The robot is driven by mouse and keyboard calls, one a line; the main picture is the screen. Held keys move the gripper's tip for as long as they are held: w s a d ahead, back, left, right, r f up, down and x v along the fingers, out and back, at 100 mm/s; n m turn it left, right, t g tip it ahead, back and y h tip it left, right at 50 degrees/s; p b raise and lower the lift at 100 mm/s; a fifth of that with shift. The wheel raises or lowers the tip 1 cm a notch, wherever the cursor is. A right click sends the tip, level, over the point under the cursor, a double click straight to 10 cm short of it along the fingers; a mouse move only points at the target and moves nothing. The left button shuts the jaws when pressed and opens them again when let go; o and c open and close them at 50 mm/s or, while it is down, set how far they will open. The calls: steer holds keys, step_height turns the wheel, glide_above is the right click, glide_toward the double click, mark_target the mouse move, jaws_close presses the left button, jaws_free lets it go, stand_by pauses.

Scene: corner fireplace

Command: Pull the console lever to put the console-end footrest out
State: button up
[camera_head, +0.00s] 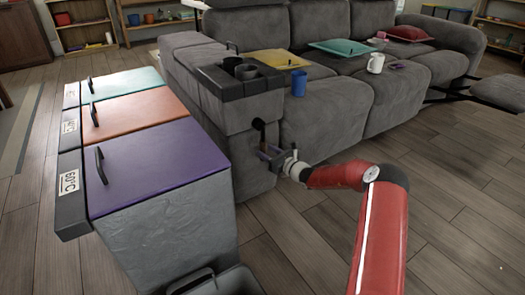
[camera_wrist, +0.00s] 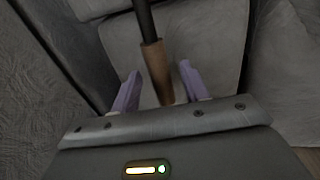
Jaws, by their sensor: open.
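The console (camera_head: 222,110) is a grey block with a dark cup-holder top at the near end of the sofa. Its lever (camera_head: 259,125) sticks out of the front face. In the wrist view the lever has a dark shaft and a brown grip (camera_wrist: 157,72). My gripper (camera_head: 267,152) is open at the lever. Its purple fingers stand on either side of the grip in the wrist view (camera_wrist: 160,70), with gaps showing. The console-end seat's front (camera_head: 318,135) looks folded in. The far-end footrest (camera_head: 499,92) is out.
A bin unit with purple (camera_head: 150,165), orange and teal lids stands at left. A blue cup (camera_head: 299,83), a white mug (camera_head: 376,63) and several coloured boards lie on the seats. Wooden floor (camera_head: 440,190) is clear in front of the sofa.

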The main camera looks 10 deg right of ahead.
mark_target(263, 149)
steer(key=shift+x, duration=1.6)
steer(key=shift+s, duration=0.1)
jaws_close()
